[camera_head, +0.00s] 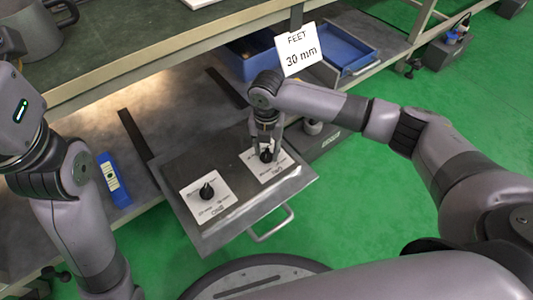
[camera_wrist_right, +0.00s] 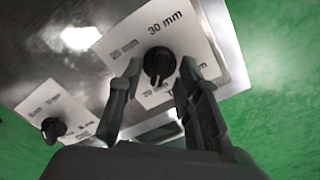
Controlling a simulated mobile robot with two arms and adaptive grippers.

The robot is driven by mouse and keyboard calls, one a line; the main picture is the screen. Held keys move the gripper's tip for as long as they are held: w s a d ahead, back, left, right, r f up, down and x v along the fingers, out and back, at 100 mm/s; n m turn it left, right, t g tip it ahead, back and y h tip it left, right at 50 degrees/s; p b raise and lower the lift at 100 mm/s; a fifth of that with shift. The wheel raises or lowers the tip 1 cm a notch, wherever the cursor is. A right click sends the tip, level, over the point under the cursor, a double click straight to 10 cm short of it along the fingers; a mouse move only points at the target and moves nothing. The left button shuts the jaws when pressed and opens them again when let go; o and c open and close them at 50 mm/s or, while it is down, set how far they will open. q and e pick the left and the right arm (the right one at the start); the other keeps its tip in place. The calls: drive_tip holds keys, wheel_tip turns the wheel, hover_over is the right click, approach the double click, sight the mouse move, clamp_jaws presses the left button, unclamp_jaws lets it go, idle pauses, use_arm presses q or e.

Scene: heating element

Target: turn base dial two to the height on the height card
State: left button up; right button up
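The white height card (camera_head: 298,50) reads "FEET 30 mm" and hangs at the bench edge. Base dial two is a black knob (camera_head: 266,156) on the right-hand white plate of a grey metal panel (camera_head: 245,208). In the right wrist view the knob (camera_wrist_right: 158,62) has printed marks around it, with 30 mm readable at its top. My right gripper (camera_head: 265,148) points down over this dial. Its fingers (camera_wrist_right: 160,80) are apart, one on each side of the knob's near part; contact cannot be told. My left arm enters at left, its gripper out of view.
A second dial (camera_head: 206,191) stands on the panel's left plate. A handle (camera_head: 272,225) sticks out at the panel's front. A blue bin (camera_head: 345,52) is at the back, and a blue level-like object (camera_head: 113,180) is on the left. Green floor is open at right.

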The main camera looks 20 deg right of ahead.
drive_tip(key=shift+f, duration=0.35)
drive_tip(key=shift+c, duration=0.2)
clamp_jaws()
